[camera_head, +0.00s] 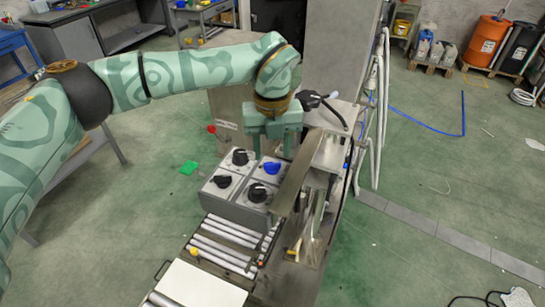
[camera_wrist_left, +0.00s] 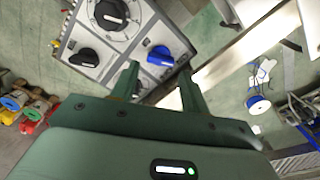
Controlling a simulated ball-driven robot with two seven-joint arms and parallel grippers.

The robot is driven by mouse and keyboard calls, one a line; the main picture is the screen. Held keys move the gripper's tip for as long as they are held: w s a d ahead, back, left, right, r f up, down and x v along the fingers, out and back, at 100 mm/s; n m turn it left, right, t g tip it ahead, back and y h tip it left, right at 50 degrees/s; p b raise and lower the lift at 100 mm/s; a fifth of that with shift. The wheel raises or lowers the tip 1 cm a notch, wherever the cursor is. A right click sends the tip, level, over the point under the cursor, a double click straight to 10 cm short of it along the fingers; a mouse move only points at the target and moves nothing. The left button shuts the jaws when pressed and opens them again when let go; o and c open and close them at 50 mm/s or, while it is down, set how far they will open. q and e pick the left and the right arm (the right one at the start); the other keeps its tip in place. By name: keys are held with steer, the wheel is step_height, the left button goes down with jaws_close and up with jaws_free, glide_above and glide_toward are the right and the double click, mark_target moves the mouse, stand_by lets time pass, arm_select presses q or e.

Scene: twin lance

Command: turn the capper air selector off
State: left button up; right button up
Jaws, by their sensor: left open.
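A grey control box (camera_head: 232,214) carries several rotary selectors. One has a blue knob (camera_head: 272,168) on a white plate; the others have black knobs, including one at the back (camera_head: 240,157), one at the left (camera_head: 222,181) and one in front (camera_head: 257,193). I cannot read which is the capper air selector. My left gripper (camera_head: 271,150) points down over the back of the box, by the blue knob. In the left wrist view its two fingers (camera_wrist_left: 158,72) are apart and empty, with the blue knob (camera_wrist_left: 160,56) just beyond the gap between them. My right gripper is out of view.
A metal machine frame with a slanted plate (camera_head: 296,172) stands close to the right of the box. A roller conveyor (camera_head: 228,236) lies in front. A red-tipped lever (camera_head: 211,129) stands behind left.

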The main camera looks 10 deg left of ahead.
mark_target(272, 164)
arm_select(q)
steer(key=shift+f, duration=1.8)
steer(key=shift+c, duration=0.3)
steer(key=c, duration=0.7)
steer(key=shift+o, duration=0.2)
